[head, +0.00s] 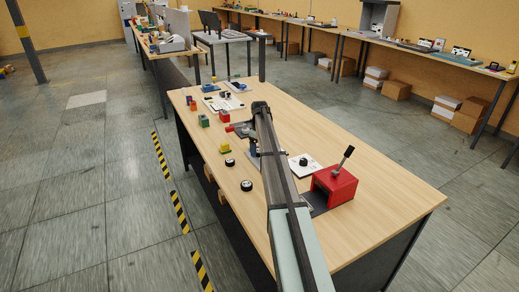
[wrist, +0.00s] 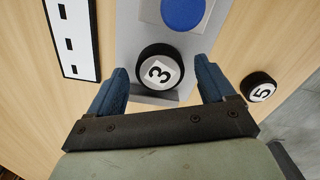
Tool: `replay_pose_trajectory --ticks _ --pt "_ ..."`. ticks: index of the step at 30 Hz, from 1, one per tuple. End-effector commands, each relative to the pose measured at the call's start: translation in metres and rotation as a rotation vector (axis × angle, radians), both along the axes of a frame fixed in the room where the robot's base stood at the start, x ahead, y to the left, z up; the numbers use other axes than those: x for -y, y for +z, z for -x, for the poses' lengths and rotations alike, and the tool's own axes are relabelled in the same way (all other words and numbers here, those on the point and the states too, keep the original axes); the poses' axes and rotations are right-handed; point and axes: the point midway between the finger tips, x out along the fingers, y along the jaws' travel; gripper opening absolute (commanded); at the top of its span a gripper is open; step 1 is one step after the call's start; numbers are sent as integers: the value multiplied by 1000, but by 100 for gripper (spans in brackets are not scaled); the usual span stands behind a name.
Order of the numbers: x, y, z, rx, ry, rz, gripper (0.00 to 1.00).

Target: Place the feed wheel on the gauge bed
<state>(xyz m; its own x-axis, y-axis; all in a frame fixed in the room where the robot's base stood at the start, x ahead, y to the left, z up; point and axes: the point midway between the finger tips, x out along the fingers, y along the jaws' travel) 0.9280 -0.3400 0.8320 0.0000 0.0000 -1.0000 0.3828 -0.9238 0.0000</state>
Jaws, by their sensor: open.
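A black wheel with a white label "3" (wrist: 160,70) lies between my gripper's fingers in the wrist view. My gripper (wrist: 162,66) is open, one blue finger on each side of that wheel, with gaps to it. The wheel is over the near end of a grey plate (wrist: 128,40) that bears a blue disc (wrist: 183,12); whether it touches the plate I cannot tell. A second black wheel labelled "5" (wrist: 258,87) lies on the wood to the right, outside the fingers. In the head view my arm hides most of the gripper and plate.
A white strip with black marks (wrist: 72,38) lies left of the plate. In the head view a red box with a lever (head: 334,187) stands right of my arm, near a white card (head: 297,170). Black wheels (head: 247,185) and coloured blocks line the left edge. The bench's near right is clear.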

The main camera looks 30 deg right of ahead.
Motion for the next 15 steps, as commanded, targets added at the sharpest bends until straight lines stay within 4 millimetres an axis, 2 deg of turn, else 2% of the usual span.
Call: replay_pose_trajectory --ticks 5,15 --pt "0 18 -1 1 0 1 83" --pt "0 80 -1 3 0 1 83"
